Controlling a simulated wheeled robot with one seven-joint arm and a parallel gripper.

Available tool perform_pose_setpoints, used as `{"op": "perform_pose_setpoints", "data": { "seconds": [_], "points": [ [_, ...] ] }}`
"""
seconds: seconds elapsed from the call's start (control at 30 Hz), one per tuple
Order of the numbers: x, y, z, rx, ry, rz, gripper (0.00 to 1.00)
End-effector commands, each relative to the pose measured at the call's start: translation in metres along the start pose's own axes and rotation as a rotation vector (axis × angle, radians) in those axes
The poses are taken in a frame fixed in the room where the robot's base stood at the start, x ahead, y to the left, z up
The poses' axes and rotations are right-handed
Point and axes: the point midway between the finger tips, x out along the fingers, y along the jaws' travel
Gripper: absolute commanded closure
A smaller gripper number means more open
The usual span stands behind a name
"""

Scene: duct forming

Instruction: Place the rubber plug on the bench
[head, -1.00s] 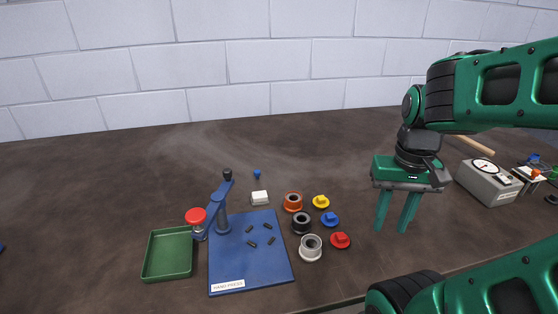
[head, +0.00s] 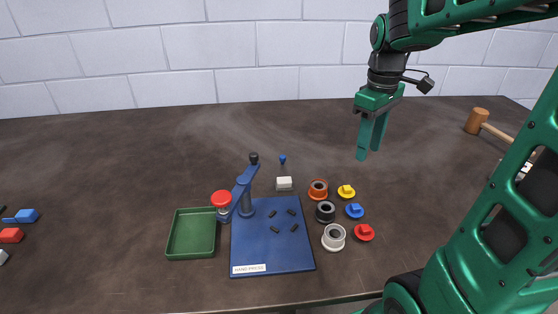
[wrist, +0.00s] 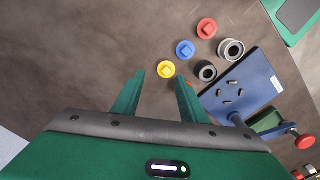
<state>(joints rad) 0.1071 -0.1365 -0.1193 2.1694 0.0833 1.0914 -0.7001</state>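No piece is marked as the rubber plug, and I cannot tell which one it is. Three flanged plugs lie on the dark bench (head: 120,190): yellow (head: 346,191), blue (head: 355,211) and red (head: 364,232). Left of them stand orange (head: 318,190), black (head: 325,212) and pale grey (head: 334,237) ring-shaped pieces. My gripper (head: 368,154) is open and empty, pointing down above the bench, behind these pieces. In the wrist view the yellow plug (wrist: 166,69) appears between the fingertips but beyond them. The orange piece is mostly hidden by a finger there.
A blue hand-press base (head: 270,255) with several small dark pins and a red-knobbed press (head: 222,199) stands left of the pieces. A green tray (head: 178,250) is beside it. A white block (head: 284,184) lies behind. A mallet (head: 478,121) lies far right. The back bench is clear.

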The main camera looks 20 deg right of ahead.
Motion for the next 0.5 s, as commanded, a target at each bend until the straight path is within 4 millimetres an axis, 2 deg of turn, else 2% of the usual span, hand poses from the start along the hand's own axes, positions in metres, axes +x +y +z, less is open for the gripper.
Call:
{"op": "perform_pose_setpoints", "data": {
  "seconds": [0.03, 0.1, 0.3, 0.4, 0.5],
  "points": [
    [-0.001, 0.001, -0.031, -0.129, -0.002, 0.001, 0.61],
    [-0.002, -0.001, -0.07, -0.314, -0.002, 0.001, 0.61],
    [0.006, -0.019, -0.174, -0.806, 0.006, -0.003, 0.61],
    [0.012, -0.031, -0.212, -0.996, 0.013, -0.007, 0.61],
    [0.017, -0.041, -0.237, -1.128, 0.019, -0.009, 0.61]
  ]
}}
